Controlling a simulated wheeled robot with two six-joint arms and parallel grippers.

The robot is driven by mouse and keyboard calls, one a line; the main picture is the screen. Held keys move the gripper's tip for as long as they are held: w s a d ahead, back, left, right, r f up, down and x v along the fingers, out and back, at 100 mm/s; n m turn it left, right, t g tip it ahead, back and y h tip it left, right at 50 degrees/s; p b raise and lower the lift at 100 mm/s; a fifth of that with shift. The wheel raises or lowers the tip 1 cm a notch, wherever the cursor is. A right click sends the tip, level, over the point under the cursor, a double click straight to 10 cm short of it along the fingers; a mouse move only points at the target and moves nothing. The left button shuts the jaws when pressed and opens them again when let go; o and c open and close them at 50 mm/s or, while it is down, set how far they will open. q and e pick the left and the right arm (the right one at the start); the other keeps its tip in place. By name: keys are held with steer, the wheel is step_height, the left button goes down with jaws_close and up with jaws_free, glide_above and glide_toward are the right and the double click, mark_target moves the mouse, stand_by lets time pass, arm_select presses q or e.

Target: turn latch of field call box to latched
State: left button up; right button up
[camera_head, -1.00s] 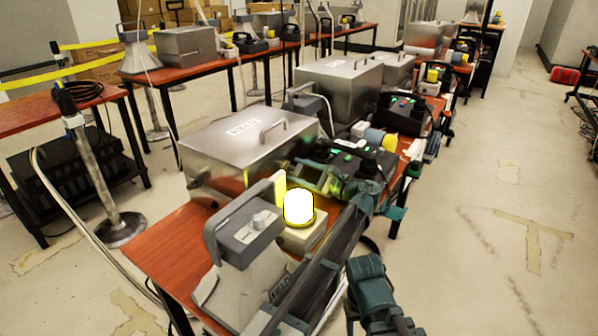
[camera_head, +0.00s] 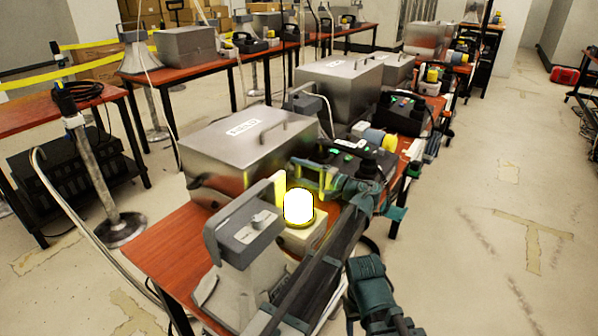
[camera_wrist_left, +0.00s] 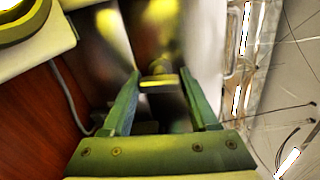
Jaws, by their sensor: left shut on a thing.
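The field call box (camera_head: 225,150) is a silver metal case with a handle and a white label on its lid, standing on the red-brown table. My left gripper (camera_head: 312,172) is at the box's near right side, beyond the glowing lamp. In the left wrist view, its two green fingers (camera_wrist_left: 160,78) have a small yellowish bar, seemingly the latch (camera_wrist_left: 158,83), between their tips. The gripper is shut on it. The latch is not clear in the head view, and its exact angle cannot be told.
A lit lamp (camera_head: 298,207) on a pale base and a grey horn unit (camera_head: 245,235) stand close to my left arm. Other silver cases (camera_head: 338,85) and dark devices crowd the table behind.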

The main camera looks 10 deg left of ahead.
arm_select(q)
steer(key=shift+n, duration=0.7)
steer(key=o, duration=1.4)
steer(key=shift+d, duration=0.1)
arm_select(e)
steer(key=shift+d, duration=0.15)
